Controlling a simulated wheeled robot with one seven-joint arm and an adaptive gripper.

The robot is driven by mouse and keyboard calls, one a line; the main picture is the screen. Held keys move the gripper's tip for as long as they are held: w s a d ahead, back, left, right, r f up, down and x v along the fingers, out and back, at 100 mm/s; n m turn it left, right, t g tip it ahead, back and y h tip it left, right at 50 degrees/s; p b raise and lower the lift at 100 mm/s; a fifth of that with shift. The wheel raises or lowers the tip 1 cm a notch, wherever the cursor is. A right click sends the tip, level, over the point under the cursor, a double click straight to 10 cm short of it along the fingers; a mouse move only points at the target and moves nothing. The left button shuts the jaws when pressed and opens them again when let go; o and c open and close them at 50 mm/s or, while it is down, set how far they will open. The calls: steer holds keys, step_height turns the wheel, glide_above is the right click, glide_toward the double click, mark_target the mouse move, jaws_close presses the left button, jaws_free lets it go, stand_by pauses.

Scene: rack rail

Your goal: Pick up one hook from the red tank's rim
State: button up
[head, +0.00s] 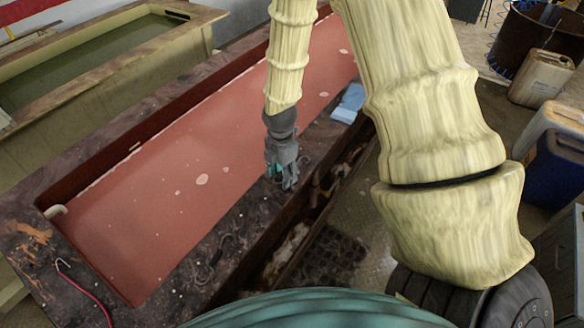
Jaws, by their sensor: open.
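The red tank (66,172) is long, with red liquid inside and a broad, dark, stained rim. Small dark wiry shapes that look like hooks (222,246) lie on the near rim, left of my gripper; they overlap, so I cannot tell how many there are. My gripper (288,186) points down over the near rim, around the middle of the tank's length. Its fingers look open. A small teal patch shows beside the fingers; I cannot tell what it is. Whether the fingertips touch the rim or a hook is too small to tell.
A blue cloth (349,103) lies on the near rim, right of my gripper. A second tank (110,28) with greenish liquid stands behind. Canisters (541,79) and a blue container (556,168) stand at right.

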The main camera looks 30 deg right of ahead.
steer(key=c, duration=0.8)
steer(key=shift+r, duration=0.1)
